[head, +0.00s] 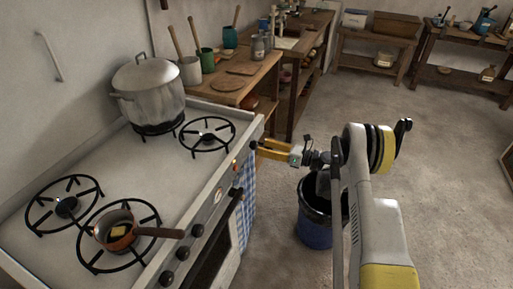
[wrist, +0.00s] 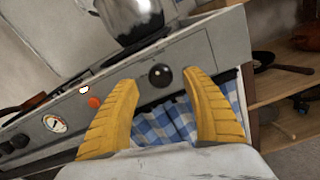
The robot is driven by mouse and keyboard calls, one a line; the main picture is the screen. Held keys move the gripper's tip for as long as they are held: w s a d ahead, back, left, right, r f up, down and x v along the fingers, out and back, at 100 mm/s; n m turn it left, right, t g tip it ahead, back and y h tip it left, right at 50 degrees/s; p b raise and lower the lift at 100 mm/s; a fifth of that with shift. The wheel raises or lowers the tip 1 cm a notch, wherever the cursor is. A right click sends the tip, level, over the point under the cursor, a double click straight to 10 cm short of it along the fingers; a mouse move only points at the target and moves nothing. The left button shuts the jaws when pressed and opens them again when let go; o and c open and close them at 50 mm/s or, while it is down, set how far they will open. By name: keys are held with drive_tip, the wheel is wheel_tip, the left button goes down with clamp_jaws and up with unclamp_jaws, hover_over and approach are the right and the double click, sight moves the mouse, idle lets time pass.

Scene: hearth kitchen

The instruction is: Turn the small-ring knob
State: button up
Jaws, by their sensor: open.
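A round black knob (wrist: 160,75) sits on the stove's front panel, alone at its right end in the wrist view. It lies between and just beyond my fingertips. My gripper (wrist: 163,82) is open, with one yellow finger on each side of the knob and no visible contact. In the head view my gripper (head: 259,148) is at the far end of the stove front (head: 215,195), its fingers mostly overlapping the knob there. A small ring (head: 207,138) is at the stove's far right corner. Which ring this knob serves cannot be told from the pictures.
More black knobs (head: 197,230) line the near front panel, with a gauge (wrist: 54,123) and a red button (wrist: 94,102). A large pot (head: 150,88) and a copper pan (head: 118,236) stand on rings. A blue checked towel (head: 249,185) hangs below; a blue bin (head: 315,228) stands on the floor.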

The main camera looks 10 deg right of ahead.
sight(257, 144)
drive_tip(key=shift+b+x, duration=0.45)
drive_tip(key=shift+x, duration=1.5)
drive_tip(key=c, duration=1.2)
